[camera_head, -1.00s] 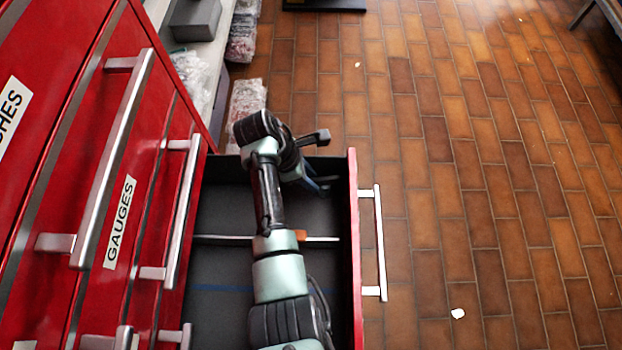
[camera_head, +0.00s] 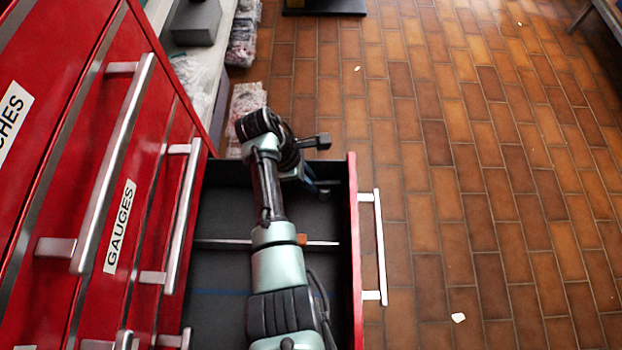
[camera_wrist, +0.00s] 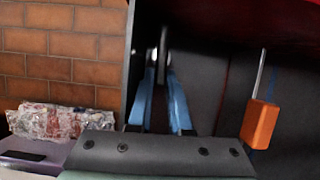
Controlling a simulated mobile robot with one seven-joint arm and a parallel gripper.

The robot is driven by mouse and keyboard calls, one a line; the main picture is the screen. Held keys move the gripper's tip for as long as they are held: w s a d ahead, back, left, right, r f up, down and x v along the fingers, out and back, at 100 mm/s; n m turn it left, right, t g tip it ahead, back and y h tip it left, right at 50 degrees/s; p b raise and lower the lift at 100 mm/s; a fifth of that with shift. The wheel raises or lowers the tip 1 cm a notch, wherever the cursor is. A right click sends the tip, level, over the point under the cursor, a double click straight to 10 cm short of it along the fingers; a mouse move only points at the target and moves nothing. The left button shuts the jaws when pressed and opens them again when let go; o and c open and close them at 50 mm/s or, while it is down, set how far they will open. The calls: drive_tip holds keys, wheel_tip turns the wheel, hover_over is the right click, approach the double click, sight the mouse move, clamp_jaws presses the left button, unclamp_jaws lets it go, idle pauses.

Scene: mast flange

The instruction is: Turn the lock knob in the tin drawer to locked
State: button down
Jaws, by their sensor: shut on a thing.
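The open drawer (camera_head: 354,215) of the red cabinet holds the arm's end. In the wrist view, the lock knob (camera_wrist: 163,45) shows as a narrow grey upright piece near the dark drawer wall. My gripper (camera_wrist: 164,72) has its two blue fingers closed in on it, one on each side. In the head view my gripper (camera_head: 322,188) is low in the far right part of the drawer, mostly covered by my wrist. The knob cannot be made out there, and its marks cannot be read in either view.
An orange-handled tool (camera_wrist: 260,124) with a thin metal shaft lies in the drawer, right of my gripper in the wrist view. Cabinet handles (camera_head: 115,160) stick out at left. Plastic-wrapped packs (camera_head: 246,105) lie beyond the drawer. The tiled floor at right is mostly clear.

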drive_tip(key=c, duration=1.1)
unclamp_jaws()
drive_tip(key=shift+s+n+t, duration=0.25)
drive_tip(key=shift+n+t, duration=0.05)
drive_tip(key=shift+n, duration=0.4)
drive_tip(key=w+p+v, duration=0.1)
drive_tip(key=p+v, duration=0.6)
drive_tip(key=v, duration=0.6)
drive_tip(key=shift+w+a+r+m+t+y+b, duration=0.25)
drive_tip(key=shift+w+a+r+m+t+y, duration=0.55)
drive_tip(key=shift+w+r+t, duration=1.4)
drive_tip(key=shift+w+a+r+m+t+y+b, duration=0.35)
drive_tip(key=shift+w+r+m, duration=1)
drive_tip(key=shift+r, duration=1.85)
drive_tip(key=shift+w+a+r+m+t+y+b, duration=0.1)
drive_tip(key=shift+w+a+r+m+t+y, duration=0.5)
drive_tip(key=shift+w+r+t, duration=1.35)
